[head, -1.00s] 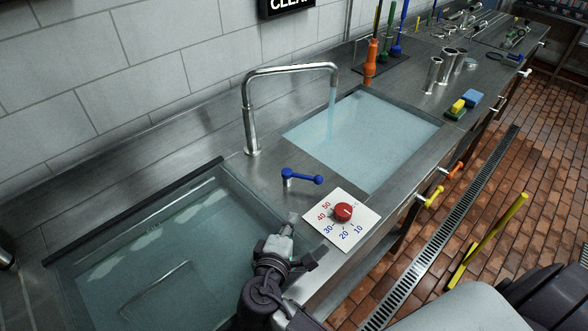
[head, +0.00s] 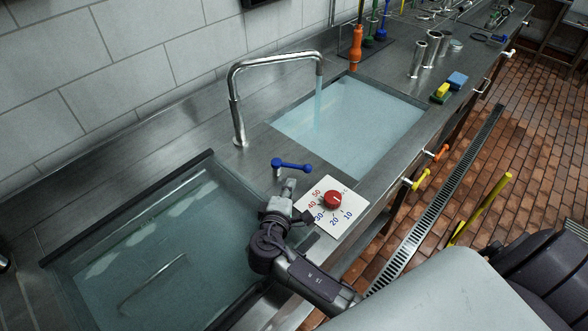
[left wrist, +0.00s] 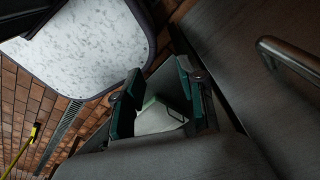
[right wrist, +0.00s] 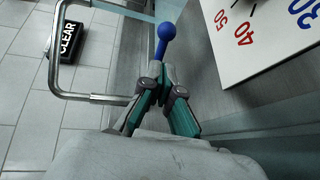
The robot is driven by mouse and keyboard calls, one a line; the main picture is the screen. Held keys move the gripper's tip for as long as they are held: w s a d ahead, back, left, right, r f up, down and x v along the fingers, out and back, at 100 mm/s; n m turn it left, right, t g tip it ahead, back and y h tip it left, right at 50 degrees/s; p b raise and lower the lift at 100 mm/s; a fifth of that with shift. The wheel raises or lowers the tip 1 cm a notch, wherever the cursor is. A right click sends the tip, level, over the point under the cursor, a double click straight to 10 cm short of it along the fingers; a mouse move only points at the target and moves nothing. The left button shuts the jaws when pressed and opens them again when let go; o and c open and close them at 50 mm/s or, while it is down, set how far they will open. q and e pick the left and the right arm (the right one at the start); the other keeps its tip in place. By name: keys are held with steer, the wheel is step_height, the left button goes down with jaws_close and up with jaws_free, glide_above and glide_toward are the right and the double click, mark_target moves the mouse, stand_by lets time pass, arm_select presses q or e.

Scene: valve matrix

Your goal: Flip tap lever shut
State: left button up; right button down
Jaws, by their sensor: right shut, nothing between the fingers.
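The blue tap lever (head: 291,165) stands on the steel counter by the bent metal faucet (head: 236,110), its ball end pointing right in the head view. Water runs from the spout into the far basin. My right gripper (head: 289,186) is shut and empty, its tips just below the lever in the head view. In the right wrist view the lever's blue ball end (right wrist: 166,31) shows just beyond the closed fingertips (right wrist: 160,80); I cannot tell whether they touch. My left gripper (left wrist: 158,92) shows only in its own wrist view, open and empty, away from the lever.
A white dial plate (head: 347,218) with a red knob (head: 333,200) lies right of my right gripper. The near basin (head: 110,250) and the far basin (head: 375,125) hold water. Yellow and orange valve handles (head: 418,181) stick out along the counter's front edge.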

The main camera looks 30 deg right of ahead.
mark_target(296, 168)
steer(key=p+x, duration=0.1)
steer(key=x, duration=0.3)
steer(key=shift+w+d, duration=0.15)
steer(key=shift+w, duration=0.1)
arm_select(q)
steer(key=shift+s+r+p, duration=0.3)
steer(key=shift+s+r, duration=0.3)
steer(key=shift+r, duration=0.35)
arm_select(e)
steer(key=shift+w+d+f, duration=0.3)
steer(key=shift+w+d, duration=0.1)
steer(key=shift+w, duration=0.05)
arm_select(q)
steer(key=shift+f, duration=0.1)
arm_select(e)
steer(key=shift+w, duration=0.1)
